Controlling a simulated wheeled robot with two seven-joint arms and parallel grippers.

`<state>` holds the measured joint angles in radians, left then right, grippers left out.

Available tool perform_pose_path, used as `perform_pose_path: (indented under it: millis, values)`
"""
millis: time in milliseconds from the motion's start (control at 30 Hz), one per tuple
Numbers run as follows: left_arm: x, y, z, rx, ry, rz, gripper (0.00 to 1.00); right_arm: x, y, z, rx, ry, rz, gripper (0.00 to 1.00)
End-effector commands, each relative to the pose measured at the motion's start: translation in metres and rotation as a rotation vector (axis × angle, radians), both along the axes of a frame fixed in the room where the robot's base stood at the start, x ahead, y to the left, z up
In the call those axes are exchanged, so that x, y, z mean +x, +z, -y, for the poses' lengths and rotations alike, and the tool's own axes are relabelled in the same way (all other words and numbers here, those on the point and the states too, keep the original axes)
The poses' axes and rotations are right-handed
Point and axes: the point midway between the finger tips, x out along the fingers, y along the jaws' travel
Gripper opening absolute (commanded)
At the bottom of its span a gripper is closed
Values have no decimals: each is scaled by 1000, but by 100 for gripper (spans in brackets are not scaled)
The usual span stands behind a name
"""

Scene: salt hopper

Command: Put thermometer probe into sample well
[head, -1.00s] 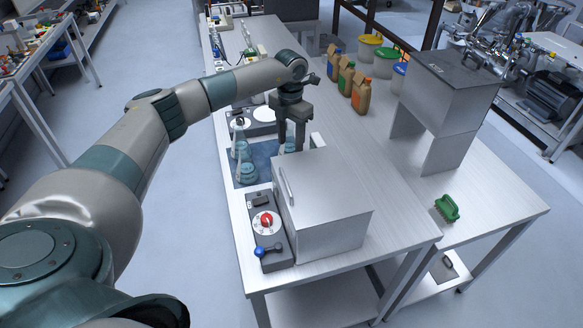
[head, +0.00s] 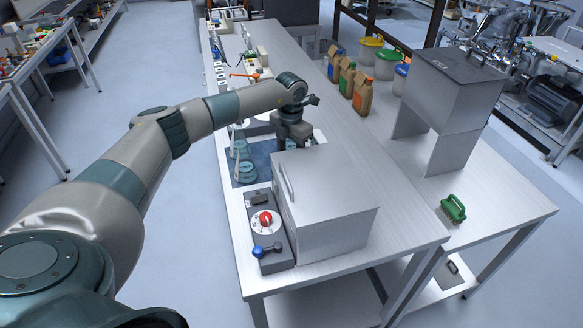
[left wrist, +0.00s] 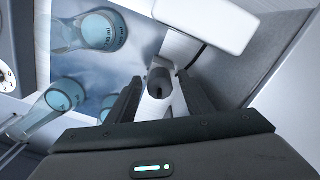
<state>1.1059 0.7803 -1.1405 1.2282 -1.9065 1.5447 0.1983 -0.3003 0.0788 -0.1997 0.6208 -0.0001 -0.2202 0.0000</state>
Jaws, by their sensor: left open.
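My left gripper (left wrist: 160,82) is open in the left wrist view. A short grey cylinder with a dark round opening (left wrist: 158,80) shows between its fingertips, and I cannot tell if the fingers touch it. I also cannot tell whether this cylinder is the thermometer probe or the sample well. In the head view the left gripper (head: 291,145) points down just behind the steel box (head: 325,215), which hides its fingertips. My right gripper is not in view.
Flasks of blue liquid (left wrist: 66,95) stand on a blue mat (left wrist: 140,22) close to the gripper. A white body (left wrist: 205,22) lies just beyond the fingers. A control panel with a red knob (head: 265,221) is in front.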

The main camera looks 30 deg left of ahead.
Motion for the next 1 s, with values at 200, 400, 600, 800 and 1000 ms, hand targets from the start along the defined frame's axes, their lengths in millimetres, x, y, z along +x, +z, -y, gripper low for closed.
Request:
perform_pose_path:
  millis: [200, 400, 600, 800, 1000]
  values:
    - [0, 0, 0, 0, 0, 0, 47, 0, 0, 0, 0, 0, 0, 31]
    - [0, 0, 0, 0, 0, 0, 1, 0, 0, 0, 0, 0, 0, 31]
    - [0, 1, 0, 0, 0, 0, 0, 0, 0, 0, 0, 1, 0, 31]
    - [0, 2, 0, 0, 0, 0, 0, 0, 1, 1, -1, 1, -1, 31]
    - [0, 2, 0, 0, 0, 0, 0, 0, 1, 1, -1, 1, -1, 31]
